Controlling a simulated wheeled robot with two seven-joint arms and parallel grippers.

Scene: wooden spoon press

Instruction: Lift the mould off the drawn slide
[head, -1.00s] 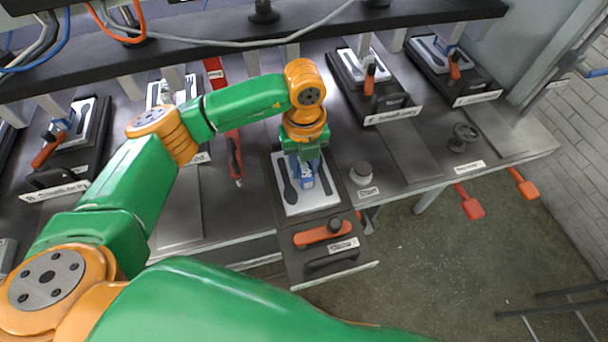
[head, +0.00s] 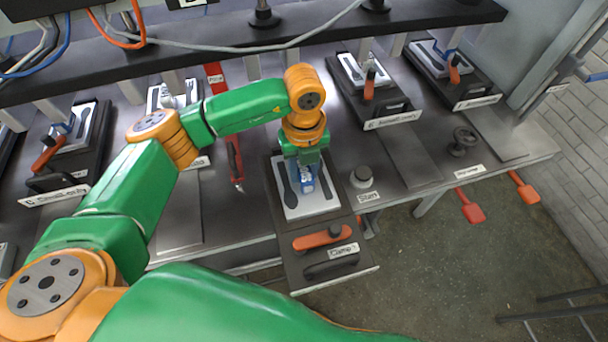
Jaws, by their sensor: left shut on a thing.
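The mould (head: 291,207) is a pale plate with dark spoon-shaped hollows. It lies on the dark drawn slide (head: 288,263), which sticks out past the table's front edge. An orange clamp lever (head: 321,237) and a dark handle are on the slide's front part. My left gripper (head: 306,184) points down over the middle of the mould, shut on the mould's blue handle. The fingertips are small and partly hidden. I cannot tell any gap between mould and slide. My right gripper is not in view.
A round start button (head: 361,177) stands just right of the slide. Other presses with moulds stand at left (head: 62,150) and back right (head: 371,90). A dark overhead beam (head: 230,42) crosses behind my arm.

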